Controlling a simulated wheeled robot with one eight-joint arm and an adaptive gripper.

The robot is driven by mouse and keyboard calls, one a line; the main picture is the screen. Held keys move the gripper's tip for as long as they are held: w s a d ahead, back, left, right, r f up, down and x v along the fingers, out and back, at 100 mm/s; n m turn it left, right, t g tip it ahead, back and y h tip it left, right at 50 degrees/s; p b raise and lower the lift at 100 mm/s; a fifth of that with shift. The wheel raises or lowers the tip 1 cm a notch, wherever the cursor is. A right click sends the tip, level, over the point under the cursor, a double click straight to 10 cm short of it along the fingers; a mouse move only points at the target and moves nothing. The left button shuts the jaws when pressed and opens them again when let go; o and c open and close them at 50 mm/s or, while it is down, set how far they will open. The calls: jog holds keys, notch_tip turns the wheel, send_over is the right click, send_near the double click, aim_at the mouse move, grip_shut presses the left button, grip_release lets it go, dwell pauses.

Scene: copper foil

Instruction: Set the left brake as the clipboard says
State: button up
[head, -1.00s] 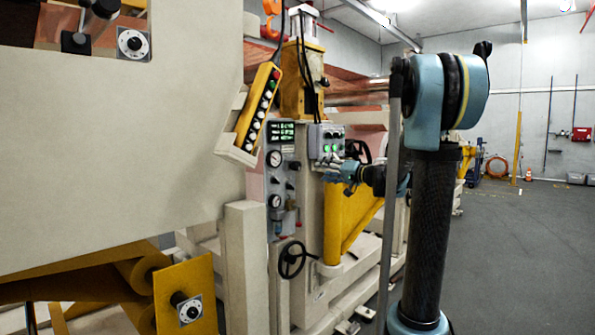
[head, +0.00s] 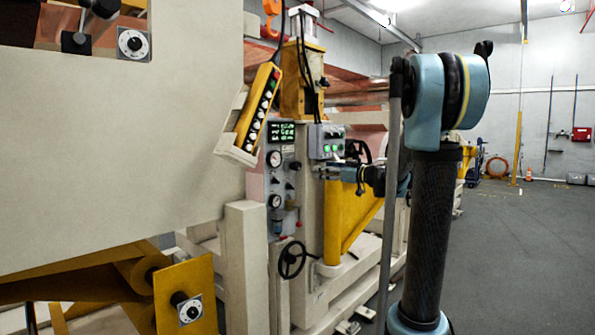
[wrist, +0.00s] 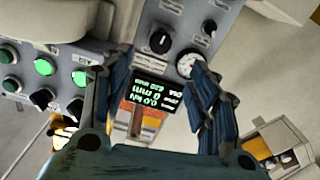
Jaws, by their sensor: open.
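My gripper (head: 322,172) is open and empty, in front of the machine post beside the grey control panel. In the wrist view, my gripper (wrist: 164,62) has its two blue fingers spread, with a grey panel beyond them. That panel carries a black knob (wrist: 160,40) and a white round gauge (wrist: 188,63). A black display with green text (wrist: 151,95) shows between the fingers, upside down. Dial knobs on white plates sit at the upper left (head: 133,43) and lower left (head: 190,310) of the head view. No label marks the left brake, and I cannot make out a clipboard.
A button box with green lights (head: 327,143) is just above my gripper; it also shows in the wrist view (wrist: 42,70). A yellow pendant (head: 258,105) hangs left. A black handwheel (head: 292,260) sticks out low on the post. The grey floor (head: 530,240) at right is open.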

aim_at(299, 167)
jog(key=x, duration=1.5)
jog(key=shift+a, duration=0.1)
jog(key=shift+c, duration=0.3)
jog(key=c, duration=1)
